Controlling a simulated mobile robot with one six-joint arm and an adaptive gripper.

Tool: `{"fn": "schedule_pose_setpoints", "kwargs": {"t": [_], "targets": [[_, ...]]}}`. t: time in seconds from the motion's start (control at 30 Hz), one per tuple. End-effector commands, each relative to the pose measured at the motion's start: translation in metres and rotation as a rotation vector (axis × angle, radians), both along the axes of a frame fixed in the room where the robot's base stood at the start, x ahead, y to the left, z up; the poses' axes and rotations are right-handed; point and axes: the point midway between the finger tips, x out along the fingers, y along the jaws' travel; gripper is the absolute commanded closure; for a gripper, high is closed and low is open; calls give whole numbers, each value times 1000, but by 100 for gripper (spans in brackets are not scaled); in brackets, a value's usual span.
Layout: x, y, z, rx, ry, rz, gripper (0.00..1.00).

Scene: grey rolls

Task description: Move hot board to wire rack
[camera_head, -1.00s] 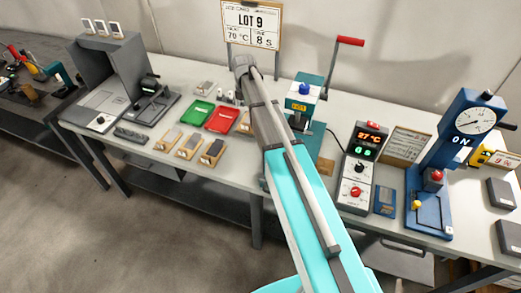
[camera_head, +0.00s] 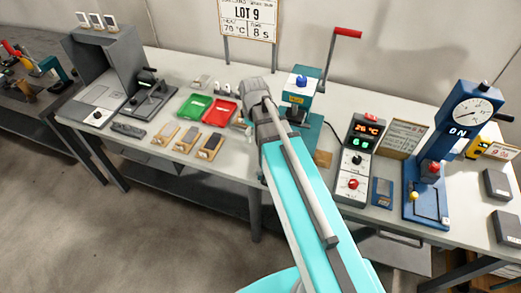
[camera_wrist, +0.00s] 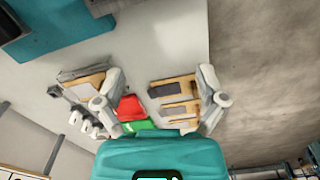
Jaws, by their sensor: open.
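My gripper (camera_wrist: 160,82) is open, with its two fingers wide apart and nothing between them. In the head view the gripper end (camera_head: 243,124) is partly hidden by my arm, above the table right of the red tray. Three tan boards with grey plates lie in a row on the table: a left board (camera_head: 164,135), a middle board (camera_head: 187,140) and a right board (camera_head: 211,147). The boards also show beside the right finger in the wrist view (camera_wrist: 172,88). I cannot tell which board is hot. I cannot make out a wire rack for certain.
A green tray (camera_head: 195,108) and a red tray (camera_head: 221,112) lie behind the boards. A teal press (camera_head: 301,88) with a red-handled lever stands right of my arm. A control box (camera_head: 357,165) reads about 26 °C. A blue dial press (camera_head: 432,185) stands farther right.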

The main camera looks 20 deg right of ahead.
Motion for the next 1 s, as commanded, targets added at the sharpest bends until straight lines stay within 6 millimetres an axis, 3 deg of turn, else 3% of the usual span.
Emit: {"fn": "schedule_pose_setpoints", "kwargs": {"t": [0.1,0.4,0.6,1.0], "targets": [[-28,1,0,0,0,-186,10],[-72,1,0,0,-1,-595,10],[-82,1,0,0,-1,-710,10],[-82,1,0,0,-1,-722,10]]}}
